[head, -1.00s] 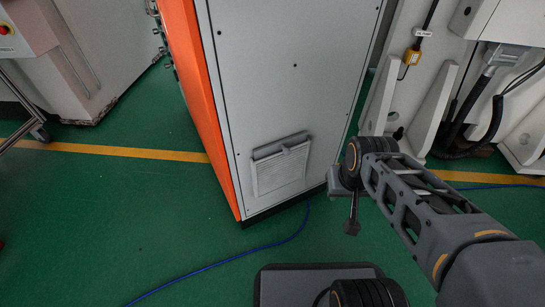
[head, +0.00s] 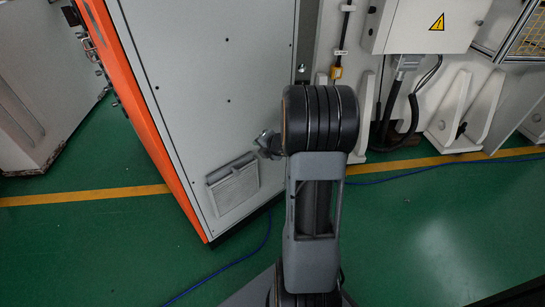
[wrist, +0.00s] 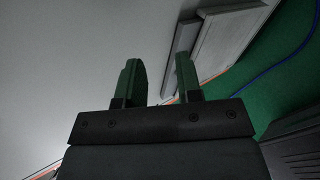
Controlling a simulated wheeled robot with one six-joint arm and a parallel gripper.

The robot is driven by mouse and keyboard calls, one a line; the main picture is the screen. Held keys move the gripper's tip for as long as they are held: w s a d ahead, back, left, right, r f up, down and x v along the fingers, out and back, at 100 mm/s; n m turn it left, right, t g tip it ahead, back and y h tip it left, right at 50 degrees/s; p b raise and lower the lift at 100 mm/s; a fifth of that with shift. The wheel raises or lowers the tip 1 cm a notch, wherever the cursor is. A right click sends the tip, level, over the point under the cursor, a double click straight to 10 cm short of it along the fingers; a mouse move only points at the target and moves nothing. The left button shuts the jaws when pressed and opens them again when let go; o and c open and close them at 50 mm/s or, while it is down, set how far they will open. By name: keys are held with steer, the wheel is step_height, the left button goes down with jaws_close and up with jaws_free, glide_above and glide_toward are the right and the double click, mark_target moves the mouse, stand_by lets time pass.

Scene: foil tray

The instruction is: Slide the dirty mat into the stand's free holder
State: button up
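My gripper (wrist: 158,75) shows in the wrist view with its two dark green fingers apart and nothing between them. In the head view only a small part of it (head: 268,144) shows, left of my arm and in front of the cabinet. A pale vent unit (head: 232,185) is low on the cabinet front, with a ledge along its top. In the wrist view the vent unit (wrist: 230,32) lies beyond the right finger, apart from it as far as I can tell. I cannot make out a dirty mat, a stand or a free holder in either view.
The grey cabinet (head: 215,75) with an orange edge (head: 140,95) stands ahead. A white machine with brackets (head: 455,110) is at the right. A blue cable (head: 235,258) crosses the green floor (head: 100,240). Floor at the left and right front is open.

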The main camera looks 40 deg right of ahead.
steer(key=s+a+f+n+g+y+p, duration=0.15)
steer(key=s+f+n+y, duration=0.25)
steer(key=s+n+y, duration=0.4)
steer(key=shift+n, duration=0.8)
steer(key=x, duration=0.4)
steer(key=b+x, duration=0.1)
steer(key=x, duration=0.4)
steer(key=b+x, duration=0.1)
steer(key=x, duration=0.3)
steer(key=shift+w+d+f, duration=0.15)
steer(key=shift+w, duration=0.55)
jaws_close()
steer(key=shift+r+p, duration=8.15)
steer(key=shift+r, duration=4.5)
